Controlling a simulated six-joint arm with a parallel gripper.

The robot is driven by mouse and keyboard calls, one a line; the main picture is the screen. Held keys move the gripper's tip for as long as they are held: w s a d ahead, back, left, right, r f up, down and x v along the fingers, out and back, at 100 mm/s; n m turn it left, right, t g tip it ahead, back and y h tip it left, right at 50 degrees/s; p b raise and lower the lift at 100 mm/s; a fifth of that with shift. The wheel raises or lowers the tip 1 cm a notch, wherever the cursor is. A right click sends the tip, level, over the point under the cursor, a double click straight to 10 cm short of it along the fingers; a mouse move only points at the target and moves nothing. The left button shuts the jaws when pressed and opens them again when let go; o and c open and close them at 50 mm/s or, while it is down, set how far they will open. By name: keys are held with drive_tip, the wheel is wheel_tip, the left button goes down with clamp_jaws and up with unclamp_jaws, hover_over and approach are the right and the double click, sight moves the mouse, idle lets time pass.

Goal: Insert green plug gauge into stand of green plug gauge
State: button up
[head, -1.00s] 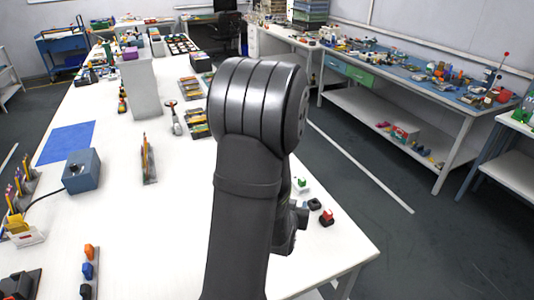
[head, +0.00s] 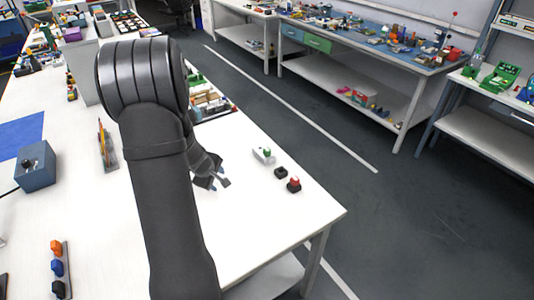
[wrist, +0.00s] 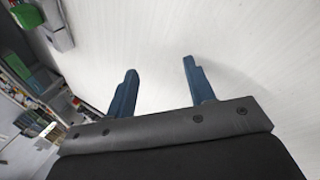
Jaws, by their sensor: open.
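A small white piece with a green part on top (head: 264,154) stands near the right edge of the white table in the head view. It is too small to tell whether the green part is the plug gauge or its stand. A black block (head: 281,172) and a red-topped black block (head: 294,185) stand in front of it. My gripper (head: 222,183) is left of these, low over the table, apart from them. In the wrist view, my gripper (wrist: 160,68) is open, with only white tabletop between its blue fingers. A green block (wrist: 28,15) shows at the upper left there; I cannot tell which thing it is.
A rail with orange, blue and black pieces (head: 57,269) lies at the front left. A blue-grey box (head: 36,167) and an upright rack (head: 107,145) stand on the left. The tabletop (head: 250,215) around my gripper is largely clear. Its right edge is close.

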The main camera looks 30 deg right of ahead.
sight(267, 155)
drive_tip(key=d+n+g+h, duration=0.1)
drive_tip(key=n, duration=0.1)
drive_tip(key=d+n+h, duration=0.1)
drive_tip(key=d+n, duration=0.1)
drive_tip(key=d+n+g+h, duration=0.1)
drive_tip(key=n+h, duration=0.1)
drive_tip(key=shift+w+d+r+g, duration=0.2)
drive_tip(key=shift+r+g, duration=0.1)
drive_tip(key=shift+r, duration=0.05)
drive_tip(key=w+d+r+n+h, duration=0.3)
drive_tip(key=d+r+n+h, duration=0.1)
drive_tip(key=r+n+h, duration=0.1)
drive_tip(key=shift+g, duration=0.3)
drive_tip(key=x, duration=1.7)
drive_tip(key=shift+s+d+f, duration=0.1)
drive_tip(key=shift+d, duration=0.1)
clamp_jaws()
